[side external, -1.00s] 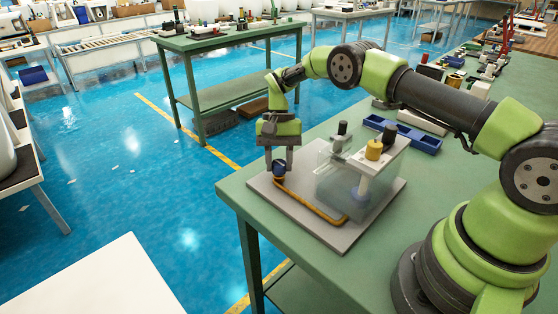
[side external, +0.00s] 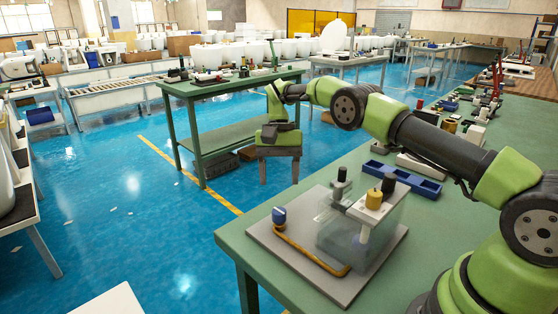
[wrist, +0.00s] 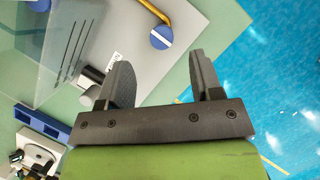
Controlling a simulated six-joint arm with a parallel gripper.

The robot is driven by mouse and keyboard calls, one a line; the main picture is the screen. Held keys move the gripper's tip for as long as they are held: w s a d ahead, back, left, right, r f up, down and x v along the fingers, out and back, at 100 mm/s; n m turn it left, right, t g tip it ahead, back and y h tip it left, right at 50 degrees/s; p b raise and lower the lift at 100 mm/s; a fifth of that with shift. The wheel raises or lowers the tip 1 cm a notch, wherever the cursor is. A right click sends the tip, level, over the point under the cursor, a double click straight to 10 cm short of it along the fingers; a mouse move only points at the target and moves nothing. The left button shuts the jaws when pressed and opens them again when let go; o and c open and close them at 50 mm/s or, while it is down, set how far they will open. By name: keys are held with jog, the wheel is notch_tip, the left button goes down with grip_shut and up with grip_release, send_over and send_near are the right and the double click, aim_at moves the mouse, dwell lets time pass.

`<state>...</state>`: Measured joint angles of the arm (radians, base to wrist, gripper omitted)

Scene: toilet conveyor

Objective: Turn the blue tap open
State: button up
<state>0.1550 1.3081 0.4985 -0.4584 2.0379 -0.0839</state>
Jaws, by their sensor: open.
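The blue tap (side external: 279,215) is a round knob with a white stripe, at the end of a bent brass pipe (side external: 310,250) on a grey base plate (side external: 262,235). In the wrist view the tap (wrist: 161,37) shows whole, its stripe slanting. My gripper (side external: 279,182) hangs fingers down, open and empty, apart from the tap and above it in the side view. In the wrist view the fingers (wrist: 160,78) stand apart, with the tap beyond the gap between them.
A clear tank (side external: 345,245) stands on the plate beside the pipe, with a yellow knob (side external: 374,199) and black-topped fittings on it. A blue tray (side external: 402,178) lies behind on the green table (side external: 240,240). The table edge is close to the tap.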

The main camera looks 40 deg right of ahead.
jog(key=shift+r, duration=1.95)
jog(key=s+a+r+n+t+h, duration=0.15)
jog(key=s+r, duration=0.25)
jog(key=r, duration=0.4)
jog(key=s+a+r+n+t+y, duration=0.1)
jog(key=s+r+n+t, duration=0.2)
jog(key=r, duration=0.6)
jog(key=s+a+t, duration=0.1)
jog(key=s+t, duration=0.2)
jog(key=s, duration=0.6)
jog(key=s+a+f+t, duration=0.1)
jog(key=s+t, duration=0.2)
jog(key=s, duration=0.7)
jog(key=shift+s+a+f, duration=0.15)
jog(key=shift+a+f, duration=0.05)
jog(key=shift+a, duration=0.2)
